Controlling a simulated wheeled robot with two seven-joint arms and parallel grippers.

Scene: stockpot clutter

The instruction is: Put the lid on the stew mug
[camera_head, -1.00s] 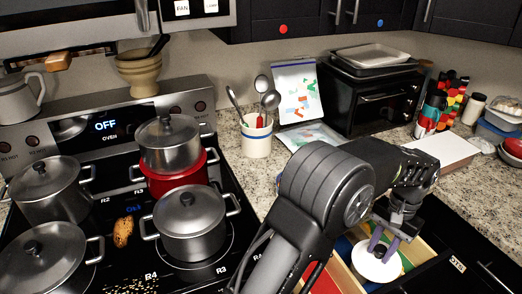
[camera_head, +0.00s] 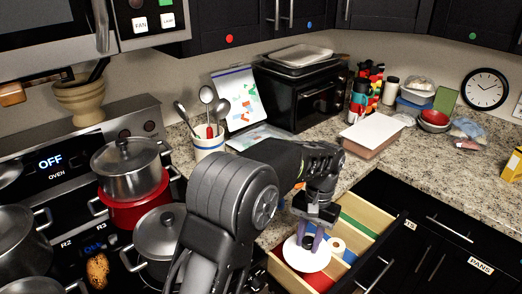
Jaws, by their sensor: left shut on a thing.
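A round white lid (camera_head: 304,257) is at the near left part of an open drawer, covering part of its contents and wall. My left gripper (camera_head: 308,240), with purple fingers, points down and is shut on the lid at its middle. The knob is mostly hidden between the fingers. I cannot tell how far the lid is above the drawer floor. I cannot pick out a stew mug in this view. My right gripper is not in view.
The open wooden drawer (camera_head: 368,238) has red, blue and green sections and a small round tan item (camera_head: 337,245). Several pots stand on the stove (camera_head: 70,222) at left. A utensil crock (camera_head: 209,142), toaster oven (camera_head: 303,92) and pinkish box (camera_head: 371,138) stand on the counter. The right counter has free room.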

